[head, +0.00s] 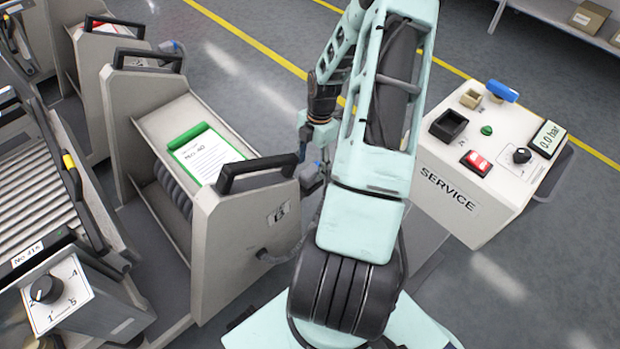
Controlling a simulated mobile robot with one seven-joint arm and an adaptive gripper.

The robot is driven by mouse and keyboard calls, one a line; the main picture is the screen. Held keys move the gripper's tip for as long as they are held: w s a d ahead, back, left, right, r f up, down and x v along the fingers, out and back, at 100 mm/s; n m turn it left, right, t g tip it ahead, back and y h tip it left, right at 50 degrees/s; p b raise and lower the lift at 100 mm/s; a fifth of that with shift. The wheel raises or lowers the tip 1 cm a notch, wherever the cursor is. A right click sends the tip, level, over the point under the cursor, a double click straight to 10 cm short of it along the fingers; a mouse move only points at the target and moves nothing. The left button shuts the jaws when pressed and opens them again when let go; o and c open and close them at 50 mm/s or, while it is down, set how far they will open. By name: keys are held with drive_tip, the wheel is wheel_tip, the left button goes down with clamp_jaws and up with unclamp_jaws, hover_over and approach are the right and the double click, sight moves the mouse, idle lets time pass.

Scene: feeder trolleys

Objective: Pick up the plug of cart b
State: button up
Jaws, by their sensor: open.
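A cart with a label that seems to read B (235,235) stands left of my arm, with black handles and a green-edged document on top. A grey and blue plug (312,179) sits at its right end, partly hidden behind my arm. A grey hose (276,257) comes out low on that end and passes behind my arm. My gripper (317,143) is open, just above the plug in the picture and largely hidden by my arm. I cannot tell whether it touches the plug.
A service stand (490,170) with buttons, a knob and a 0.0 bar display is at right. A roller conveyor (35,185) with a numbered dial (57,295) is at left. Another cart (95,60) stands behind.

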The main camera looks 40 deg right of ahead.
sight(310, 170)
drive_tip(key=f, duration=0.3)
drive_tip(key=shift+a+f+b, duration=0.1)
drive_tip(key=shift+a+b, duration=0.15)
drive_tip(key=shift+b, duration=0.1)
clamp_jaws()
